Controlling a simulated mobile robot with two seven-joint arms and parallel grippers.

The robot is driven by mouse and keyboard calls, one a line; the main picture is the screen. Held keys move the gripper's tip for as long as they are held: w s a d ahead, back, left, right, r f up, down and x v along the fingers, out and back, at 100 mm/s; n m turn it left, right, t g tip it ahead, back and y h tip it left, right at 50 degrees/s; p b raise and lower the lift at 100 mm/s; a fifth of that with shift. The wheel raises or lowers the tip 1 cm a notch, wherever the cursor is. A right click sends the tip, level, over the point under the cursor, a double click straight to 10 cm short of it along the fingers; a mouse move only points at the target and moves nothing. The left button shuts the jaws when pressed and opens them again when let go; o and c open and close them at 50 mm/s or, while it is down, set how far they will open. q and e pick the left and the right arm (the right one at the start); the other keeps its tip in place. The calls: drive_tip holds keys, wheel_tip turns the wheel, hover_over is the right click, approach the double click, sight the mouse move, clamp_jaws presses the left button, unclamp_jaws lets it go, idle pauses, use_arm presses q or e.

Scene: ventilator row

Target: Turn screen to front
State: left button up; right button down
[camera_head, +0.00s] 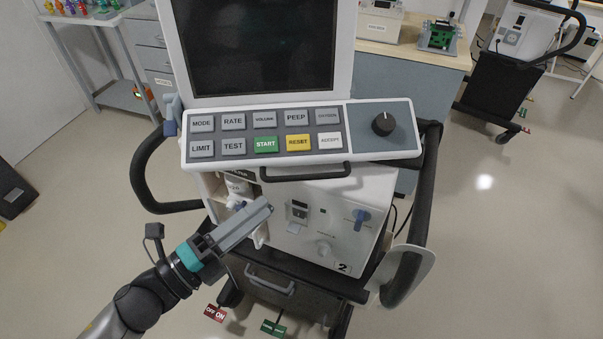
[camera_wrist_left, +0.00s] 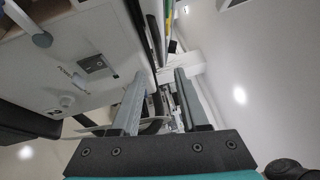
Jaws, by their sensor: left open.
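The ventilator's screen (camera_head: 262,45) is dark and sits in a pale frame at the top of the head view. It stands above the keypad panel (camera_head: 217,150), which has grey, green and yellow buttons and a black knob (camera_head: 382,124). My left gripper (camera_head: 262,212) is in front of the ventilator's lower body, below the keypad and well below the screen. In the left wrist view its two fingers (camera_wrist_left: 158,98) are apart with nothing held between them. The ventilator's white front (camera_wrist_left: 75,70) fills the left of that view. My right gripper is not in view.
A black handle loop (camera_head: 150,175) stands at the cart's left and another handle (camera_head: 412,250) at its right. Red and green pedals (camera_head: 214,312) lie near the floor. A bench (camera_head: 405,35) is behind. Open floor lies on both sides.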

sight(302, 180)
use_arm(q)
drive_tip(key=x, duration=1)
drive_tip(key=shift+w+d, duration=0.25)
drive_tip(key=shift+w, duration=0.05)
clamp_jaws()
drive_tip(key=shift+f, duration=0.2)
idle(0.8)
